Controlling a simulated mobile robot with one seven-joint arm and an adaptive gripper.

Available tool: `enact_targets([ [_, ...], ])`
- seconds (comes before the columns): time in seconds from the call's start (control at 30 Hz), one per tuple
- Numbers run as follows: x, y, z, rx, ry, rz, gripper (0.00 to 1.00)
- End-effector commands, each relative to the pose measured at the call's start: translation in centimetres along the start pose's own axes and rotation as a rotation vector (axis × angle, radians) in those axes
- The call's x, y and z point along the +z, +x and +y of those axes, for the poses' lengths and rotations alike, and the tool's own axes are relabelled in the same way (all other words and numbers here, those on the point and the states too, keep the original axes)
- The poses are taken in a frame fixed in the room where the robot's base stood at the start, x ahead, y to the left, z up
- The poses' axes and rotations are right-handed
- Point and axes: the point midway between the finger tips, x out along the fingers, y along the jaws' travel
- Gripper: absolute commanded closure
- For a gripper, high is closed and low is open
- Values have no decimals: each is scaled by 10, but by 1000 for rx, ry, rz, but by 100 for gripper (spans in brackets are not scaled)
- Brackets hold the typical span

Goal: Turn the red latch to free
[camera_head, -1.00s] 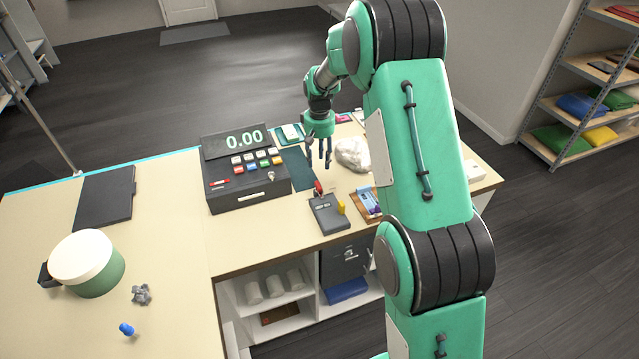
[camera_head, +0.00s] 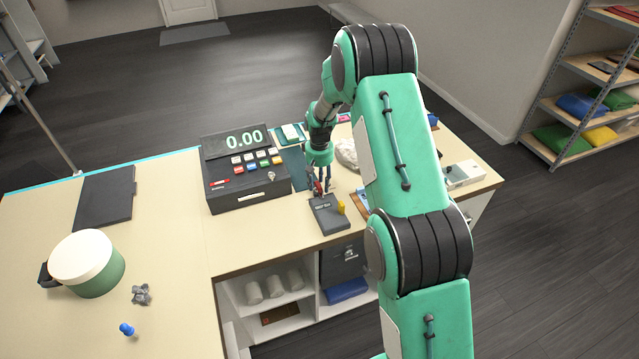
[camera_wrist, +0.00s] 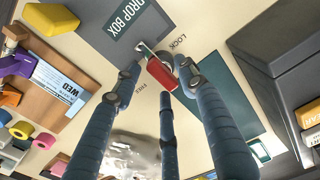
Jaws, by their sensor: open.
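The red latch (camera_wrist: 163,74) is in the upper middle of the wrist view, between the word LOCK above right and the word FREE below left. A thin metal rod and a round metal part show beside it. In the head view only a bit of the red latch (camera_head: 317,187) shows, at the back of the dark drop box (camera_head: 330,217). My gripper (camera_head: 320,190) is low over it, fingers pointing down. In the wrist view my gripper's (camera_wrist: 162,82) three fingers are spread open around the latch. Whether any finger touches it I cannot tell.
A cash register (camera_head: 245,175) stands to the left on the counter. A yellow piece (camera_head: 341,208) is at the drop box's right side. A crumpled clear bag (camera_head: 347,153) lies behind, partly hidden by my arm. The counter (camera_head: 260,232) is bare in front of the register.

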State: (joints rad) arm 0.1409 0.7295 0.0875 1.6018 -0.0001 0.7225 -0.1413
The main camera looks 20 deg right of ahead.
Motion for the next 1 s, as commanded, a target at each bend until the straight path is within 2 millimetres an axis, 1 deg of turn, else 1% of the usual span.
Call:
enact_targets([
  [0.27, 0, 1, 0, 0, 0, 0, 58],
  [0.3, 0, 1, 0, 0, 0, 0, 60],
  [0.37, 0, 1, 0, 0, 0, 0, 72],
  [0.4, 0, 1, 0, 0, 0, 0, 80],
  [0.47, 0, 1, 0, 0, 0, 0, 92],
  [0.5, 0, 1, 0, 0, 0, 0, 100],
  [0.8, 0, 1, 0, 0, -11, -1, 100],
  [1.0, 0, 1, 0, 0, -65, -1, 100],
])
